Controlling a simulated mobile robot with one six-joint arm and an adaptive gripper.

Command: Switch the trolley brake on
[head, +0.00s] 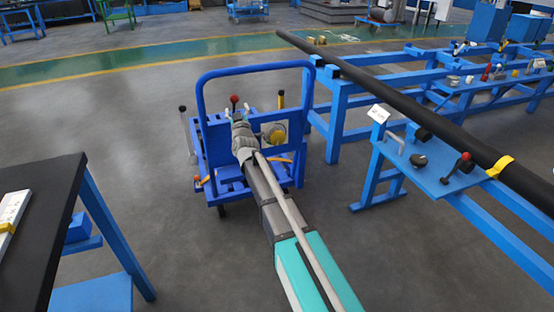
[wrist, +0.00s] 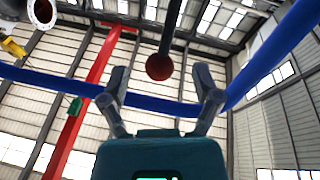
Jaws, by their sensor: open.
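A red ball knob (head: 234,99) shows just past the gripper. In the wrist view, a red ball on a dark rod (wrist: 159,67) shows between the fingertips of my open gripper (wrist: 164,82); I cannot tell whether they touch it. An orange lever (head: 205,181) sits low on the trolley's left side. No label shows which lever is the brake.
The blue handle tube (wrist: 150,103) crosses behind the fingers in the wrist view. A blue rack with a long black pipe (head: 400,100) stands right; a dark-topped table (head: 45,210) is left. Floor left of the trolley is clear.

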